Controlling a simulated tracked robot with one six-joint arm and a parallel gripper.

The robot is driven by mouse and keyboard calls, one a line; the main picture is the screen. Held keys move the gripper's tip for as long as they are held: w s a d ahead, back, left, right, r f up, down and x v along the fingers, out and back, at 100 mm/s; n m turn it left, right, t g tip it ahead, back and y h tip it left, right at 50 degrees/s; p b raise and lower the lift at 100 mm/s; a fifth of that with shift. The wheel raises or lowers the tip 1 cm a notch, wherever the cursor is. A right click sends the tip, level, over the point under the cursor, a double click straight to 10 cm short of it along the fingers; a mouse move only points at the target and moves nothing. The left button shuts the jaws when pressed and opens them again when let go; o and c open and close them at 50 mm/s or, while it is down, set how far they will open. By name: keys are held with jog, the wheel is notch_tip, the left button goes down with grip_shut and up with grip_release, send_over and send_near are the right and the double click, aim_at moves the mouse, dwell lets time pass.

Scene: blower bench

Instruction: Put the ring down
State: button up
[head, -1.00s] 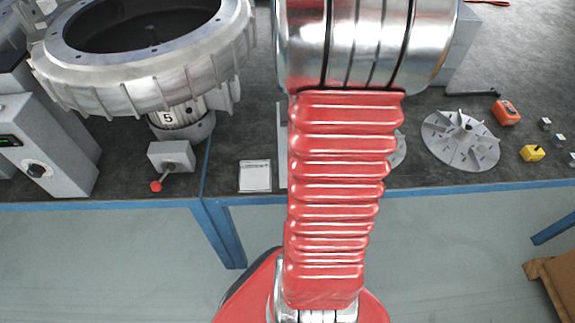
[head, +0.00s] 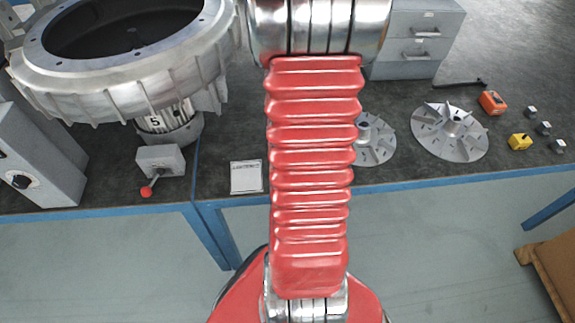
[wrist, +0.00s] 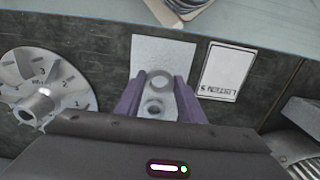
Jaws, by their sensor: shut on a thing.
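In the wrist view my gripper (wrist: 160,77) has two purple fingers closed on a small grey ring (wrist: 161,96). Two round openings show in the grey between the fingers; I cannot tell whether they belong to one piece or two. A plain pale plate (wrist: 165,52) lies on the dark bench top beyond and beneath the fingers. Whether the ring touches the plate is unclear. In the head view my red arm hides my gripper, the ring and the plate.
A printed white card (head: 246,177) lies beside the plate. A bladed impeller (head: 374,143) stands on the other side, with another impeller (head: 449,133) farther right. A large blower housing (head: 110,95) and a red-knobbed lever box (head: 160,162) are left. Grey drawers (head: 405,58) stand behind.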

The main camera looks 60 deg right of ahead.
jog(key=shift+f, duration=0.2)
jog(key=shift+f, duration=0.15)
jog(key=shift+f, duration=1.75)
jog(key=shift+f, duration=0.25)
jog(key=o, duration=1.3)
jog(key=shift+c, duration=0.2)
notch_tip(320, 180, up, 13)
jog(key=shift+f, duration=0.2)
